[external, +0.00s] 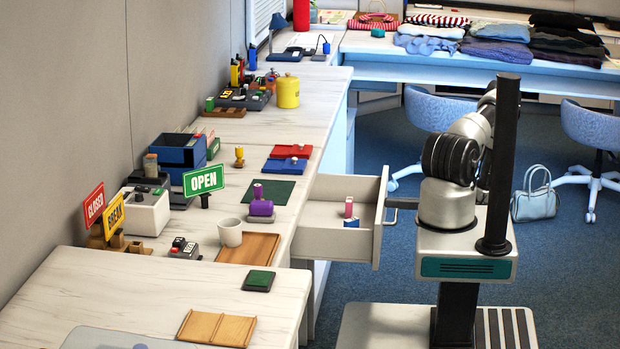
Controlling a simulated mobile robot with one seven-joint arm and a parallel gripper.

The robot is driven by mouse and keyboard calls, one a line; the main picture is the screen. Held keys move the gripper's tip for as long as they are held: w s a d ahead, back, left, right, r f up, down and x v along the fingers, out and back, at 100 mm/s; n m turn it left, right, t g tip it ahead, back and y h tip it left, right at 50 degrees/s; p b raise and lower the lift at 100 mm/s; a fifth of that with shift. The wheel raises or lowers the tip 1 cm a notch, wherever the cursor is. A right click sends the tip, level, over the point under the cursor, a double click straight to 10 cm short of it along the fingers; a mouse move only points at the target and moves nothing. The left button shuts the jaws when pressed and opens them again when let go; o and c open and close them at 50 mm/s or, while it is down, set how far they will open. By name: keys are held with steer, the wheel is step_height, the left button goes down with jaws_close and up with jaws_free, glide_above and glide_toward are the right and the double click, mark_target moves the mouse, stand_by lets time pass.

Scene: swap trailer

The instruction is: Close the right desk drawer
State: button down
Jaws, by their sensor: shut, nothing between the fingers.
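The right desk drawer (332,240) is pulled well out from the desk's right side, below the worktop. It is white, with a front panel (380,219) facing my base. A grey handle (402,203) sticks out from the panel toward my arm, and its far end meets the outline of my arm. A small pink-and-white item (349,207) and a small blue item (351,223) are inside the drawer. My arm rises just right of the drawer front. I cannot make out my gripper; it is hidden or out of the picture.
The desk top (130,285) holds a white cup (230,232), a purple stamp (261,203), an OPEN sign (203,180) and trays. A blue chair (438,108) and a pale blue handbag (535,200) stand behind my arm. A folded-clothes table (450,69) is at the back.

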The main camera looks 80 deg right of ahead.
steer(key=w, duration=2.5)
steer(key=shift+r+p, duration=0.15)
steer(key=shift+p, duration=0.3)
steer(key=shift+w, duration=0.15)
steer(key=s+p, duration=0.2)
steer(key=s, duration=1.3)
